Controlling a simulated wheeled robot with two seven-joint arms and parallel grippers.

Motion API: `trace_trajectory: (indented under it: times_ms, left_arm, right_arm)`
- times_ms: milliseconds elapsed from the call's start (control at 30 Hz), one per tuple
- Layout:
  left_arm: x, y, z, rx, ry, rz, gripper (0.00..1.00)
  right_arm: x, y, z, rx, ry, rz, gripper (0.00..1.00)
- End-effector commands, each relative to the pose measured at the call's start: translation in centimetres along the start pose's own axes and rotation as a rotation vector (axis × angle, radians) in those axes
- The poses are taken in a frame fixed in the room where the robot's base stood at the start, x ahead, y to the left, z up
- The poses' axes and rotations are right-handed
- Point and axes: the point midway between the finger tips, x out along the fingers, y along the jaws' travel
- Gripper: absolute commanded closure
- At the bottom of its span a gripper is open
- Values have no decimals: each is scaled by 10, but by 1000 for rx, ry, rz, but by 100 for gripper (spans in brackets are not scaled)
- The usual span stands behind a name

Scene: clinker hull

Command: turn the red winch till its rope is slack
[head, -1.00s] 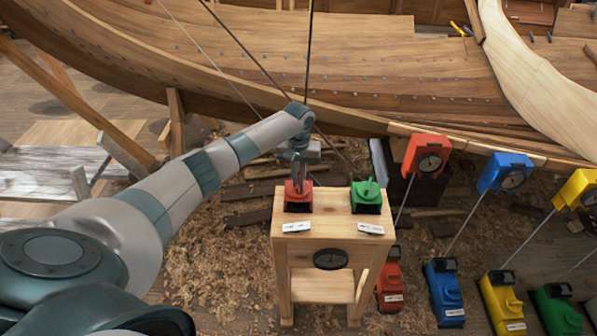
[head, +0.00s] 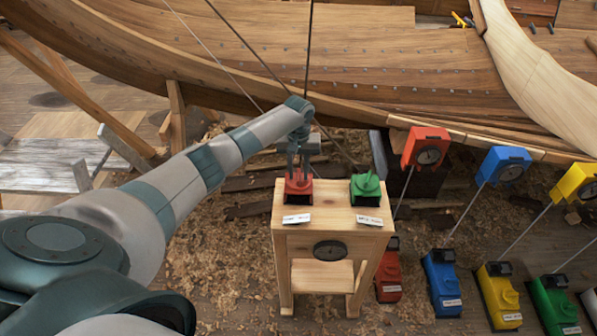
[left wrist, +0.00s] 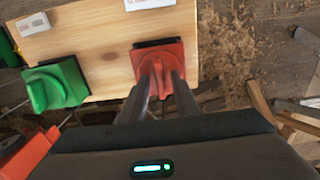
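The red winch (head: 298,190) sits at the left of a wooden stand's top (head: 330,207). My left gripper (head: 298,172) reaches down onto it from above. A green winch (head: 366,189) sits at the right and also shows in the left wrist view (left wrist: 56,85). My right gripper is out of view.
A round dark dial (head: 330,250) is on the stand's front. A wooden hull (head: 400,75) fills the back. Red, blue and yellow gauge boxes (head: 503,166) stand at the right, with coloured floor units below. Shavings cover the floor.

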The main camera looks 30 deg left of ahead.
Motion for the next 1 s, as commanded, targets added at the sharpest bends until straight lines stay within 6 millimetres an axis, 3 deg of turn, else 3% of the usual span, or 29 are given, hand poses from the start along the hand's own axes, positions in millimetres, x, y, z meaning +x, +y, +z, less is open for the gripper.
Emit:
trace_trajectory:
  times_ms: [267, 467, 1000]
  left_arm:
    - [-4, 0, 0, 1, -1, 1, 72]
    - [-24, 0, -1, 1, 1, 2, 72]
    - [-127, 1, -1, 1, 3, 3, 72]
  right_arm:
    - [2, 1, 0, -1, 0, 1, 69]
    - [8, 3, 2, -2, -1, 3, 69]
    - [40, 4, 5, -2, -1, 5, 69]
